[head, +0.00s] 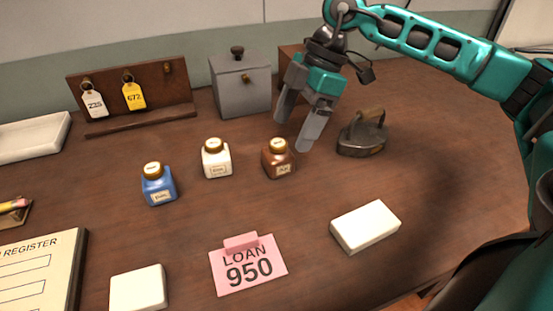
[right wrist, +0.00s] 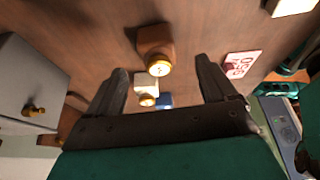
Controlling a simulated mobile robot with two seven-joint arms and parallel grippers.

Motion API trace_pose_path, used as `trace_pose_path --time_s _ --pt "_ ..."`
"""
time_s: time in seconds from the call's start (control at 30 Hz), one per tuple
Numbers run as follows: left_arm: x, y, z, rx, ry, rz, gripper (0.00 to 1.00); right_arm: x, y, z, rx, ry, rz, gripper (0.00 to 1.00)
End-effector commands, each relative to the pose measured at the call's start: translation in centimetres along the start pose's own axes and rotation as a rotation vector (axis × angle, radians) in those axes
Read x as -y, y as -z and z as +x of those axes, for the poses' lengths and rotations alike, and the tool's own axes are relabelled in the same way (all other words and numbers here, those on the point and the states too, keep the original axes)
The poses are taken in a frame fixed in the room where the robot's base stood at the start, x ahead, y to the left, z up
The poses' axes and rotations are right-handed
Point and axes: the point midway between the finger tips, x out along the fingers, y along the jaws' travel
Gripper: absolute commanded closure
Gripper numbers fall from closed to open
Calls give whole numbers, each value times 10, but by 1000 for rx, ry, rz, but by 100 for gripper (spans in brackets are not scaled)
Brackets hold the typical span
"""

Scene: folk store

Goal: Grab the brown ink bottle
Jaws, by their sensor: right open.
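The brown ink bottle (head: 279,160) stands upright on the table, with a gold cap and a small label. It also shows in the right wrist view (right wrist: 155,48), between and beyond my fingers. A white ink bottle (head: 216,160) and a blue ink bottle (head: 158,185) stand to its left. My right gripper (head: 293,133) is open and empty, just above and behind the brown bottle, pointing down. In the right wrist view the gripper (right wrist: 160,88) has its fingers wide apart with nothing between the tips. My left gripper is not in view.
A dark iron (head: 363,135) stands right of the brown bottle. A grey box (head: 242,87) and a wooden key rack (head: 130,100) stand behind. A pink LOAN 950 card (head: 248,270) and a white block (head: 365,226) lie in front. Table between bottles and card is clear.

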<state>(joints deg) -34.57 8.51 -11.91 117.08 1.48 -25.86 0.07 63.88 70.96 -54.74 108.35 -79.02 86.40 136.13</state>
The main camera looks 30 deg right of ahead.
Motion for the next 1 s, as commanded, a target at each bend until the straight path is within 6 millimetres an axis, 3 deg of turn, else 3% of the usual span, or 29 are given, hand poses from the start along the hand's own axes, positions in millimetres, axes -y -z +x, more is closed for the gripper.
trace_pose_path --time_s 0.6,0.87,1.0 --pt "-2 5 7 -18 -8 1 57 -2 4 71 -3 1 -2 15" --pt "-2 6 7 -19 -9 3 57 -2 4 73 -2 0 -2 15" --pt "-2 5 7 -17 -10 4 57 -2 4 73 -3 0 -2 27"
